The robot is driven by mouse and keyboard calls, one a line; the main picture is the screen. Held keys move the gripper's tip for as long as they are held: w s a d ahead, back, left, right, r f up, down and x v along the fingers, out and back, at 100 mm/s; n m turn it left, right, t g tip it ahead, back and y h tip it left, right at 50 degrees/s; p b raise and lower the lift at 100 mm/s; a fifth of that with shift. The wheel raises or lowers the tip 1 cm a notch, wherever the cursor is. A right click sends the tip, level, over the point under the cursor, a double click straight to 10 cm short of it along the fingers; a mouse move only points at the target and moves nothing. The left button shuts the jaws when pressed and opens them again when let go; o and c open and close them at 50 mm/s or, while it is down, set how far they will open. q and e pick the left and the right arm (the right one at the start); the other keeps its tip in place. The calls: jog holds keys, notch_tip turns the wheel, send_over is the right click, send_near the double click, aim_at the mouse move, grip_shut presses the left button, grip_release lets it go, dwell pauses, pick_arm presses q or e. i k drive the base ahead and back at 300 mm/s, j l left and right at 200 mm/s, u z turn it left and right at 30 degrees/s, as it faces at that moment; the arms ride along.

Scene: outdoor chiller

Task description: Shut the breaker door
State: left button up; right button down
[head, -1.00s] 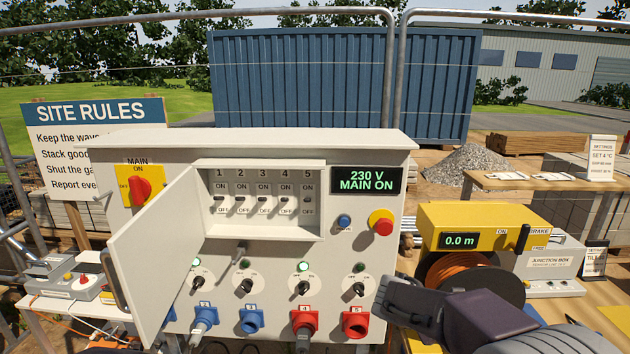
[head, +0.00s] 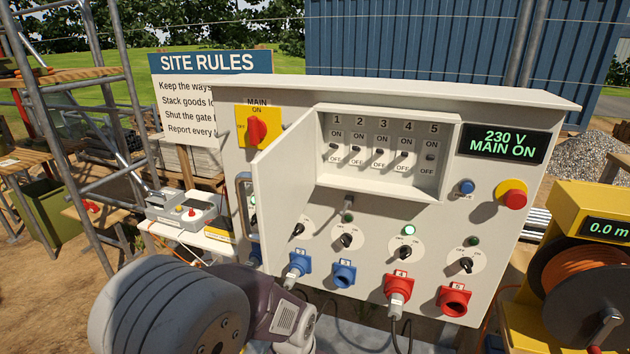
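The breaker door (head: 285,175) is a pale panel that stands wide open, swung out to the left of the breaker recess (head: 450,150). Its hinge side is at the recess's left edge, and its free edge points toward me. A metal bar handle (head: 247,208) shows at the free edge. Inside the recess is a row of several switches, numbered 1 to 5. Links of my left arm fill the lower left, below and in front of the door. Neither gripper's fingers show in the head view.
The cabinet has a red main switch (head: 257,129), a green 230 V display (head: 507,143), a red stop button (head: 514,198) and blue and red sockets below. A cable reel (head: 590,290) stands at right. A small grey control box (head: 182,210) sits at left.

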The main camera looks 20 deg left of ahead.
aim_at(282, 176)
jog(key=j+z, duration=0.35)
jog(key=j, duration=1.1)
